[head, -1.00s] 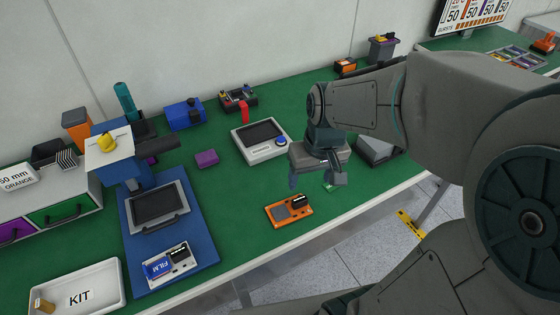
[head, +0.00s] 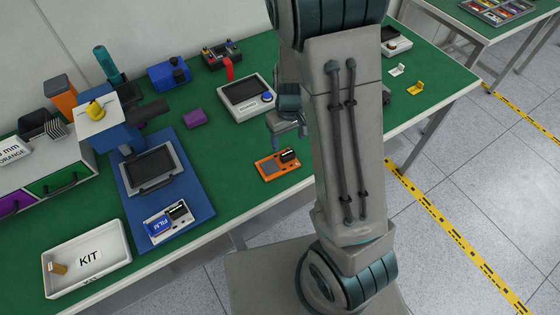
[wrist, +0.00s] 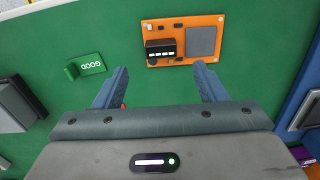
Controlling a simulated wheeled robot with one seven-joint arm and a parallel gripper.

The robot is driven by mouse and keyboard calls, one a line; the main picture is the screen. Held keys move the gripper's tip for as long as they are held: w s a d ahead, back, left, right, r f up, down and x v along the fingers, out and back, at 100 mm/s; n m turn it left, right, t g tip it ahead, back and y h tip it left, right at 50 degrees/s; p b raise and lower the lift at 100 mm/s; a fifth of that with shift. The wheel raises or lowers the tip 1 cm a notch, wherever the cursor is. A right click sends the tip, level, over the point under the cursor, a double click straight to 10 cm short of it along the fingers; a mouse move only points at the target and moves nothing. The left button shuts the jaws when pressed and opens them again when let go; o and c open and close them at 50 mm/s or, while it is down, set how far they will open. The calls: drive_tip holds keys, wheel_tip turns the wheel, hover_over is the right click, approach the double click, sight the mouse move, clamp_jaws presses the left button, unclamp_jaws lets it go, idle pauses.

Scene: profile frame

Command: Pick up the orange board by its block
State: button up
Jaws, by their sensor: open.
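The orange board (head: 279,165) lies flat on the green bench near its front edge. It carries a dark block (head: 288,156) at one end and a grey square patch. In the wrist view the orange board (wrist: 184,41) is just beyond my fingertips, with its black block (wrist: 160,48) toward the left end and the grey patch at the right. My gripper (wrist: 161,78) is open and empty, its two fingers apart and short of the board. In the head view my gripper (head: 289,135) is partly hidden behind my arm, above and behind the board.
A green GOOD tag (wrist: 86,66) lies left of the board in the wrist view. A grey device with a screen (head: 247,97) stands behind the board. The blue base plate (head: 200,203) with a FILM board is to the left, and a white KIT tray (head: 117,262) is further left.

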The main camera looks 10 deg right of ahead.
sight(288, 153)
drive_tip(key=shift+s+a+f, duration=0.1)
drive_tip(key=shift+s+f, duration=0.05)
drive_tip(key=shift+f, duration=2.95)
drive_tip(key=c, duration=1.1)
